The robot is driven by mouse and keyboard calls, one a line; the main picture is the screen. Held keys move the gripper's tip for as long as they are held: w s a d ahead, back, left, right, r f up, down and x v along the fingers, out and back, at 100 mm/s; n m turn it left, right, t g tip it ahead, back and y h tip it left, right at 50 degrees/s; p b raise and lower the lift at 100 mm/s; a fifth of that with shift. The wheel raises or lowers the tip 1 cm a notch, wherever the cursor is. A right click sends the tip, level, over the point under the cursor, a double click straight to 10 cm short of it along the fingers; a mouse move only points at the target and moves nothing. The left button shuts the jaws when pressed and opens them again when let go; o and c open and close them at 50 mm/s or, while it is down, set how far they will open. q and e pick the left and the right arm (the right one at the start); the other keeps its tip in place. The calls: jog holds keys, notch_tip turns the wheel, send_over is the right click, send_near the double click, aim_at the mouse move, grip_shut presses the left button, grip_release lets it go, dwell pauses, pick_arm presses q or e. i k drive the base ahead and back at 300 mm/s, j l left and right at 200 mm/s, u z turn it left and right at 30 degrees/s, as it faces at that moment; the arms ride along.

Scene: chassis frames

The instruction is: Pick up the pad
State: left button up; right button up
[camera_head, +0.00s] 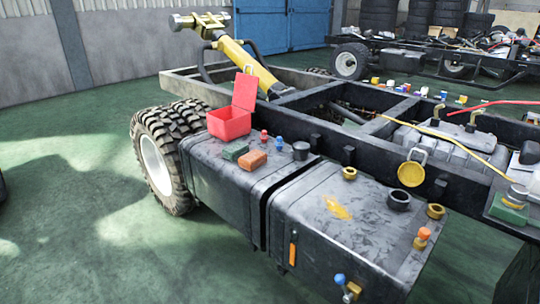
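Two small block-shaped pads lie on top of the rear black tank: a green one (235,152) and an orange-brown one (252,160) beside it. Which of them the task means by the pad, I cannot tell. A red open box (229,124) with its lid raised stands just behind them on the same tank. Another green block (509,208) sits at the right edge on a dark ledge, with a round metal-and-yellow part on it. Neither of my grippers shows in the head view.
The rear tank (215,185) and front tank (330,240) have red, blue and black caps and fittings on top. A large tyre (160,165), the chassis rail (330,135) and a yellow cylinder (245,63) stand around them. Green floor (80,220) at left is clear.

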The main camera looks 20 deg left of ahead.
aim_at(255, 159)
jog(key=i+j+z, duration=0.15)
jog(key=j, duration=0.4)
jog(key=i+j+z, duration=0.15)
jog(key=j, duration=0.95)
jog(key=i+j+z, duration=0.1)
jog(key=j, duration=0.5)
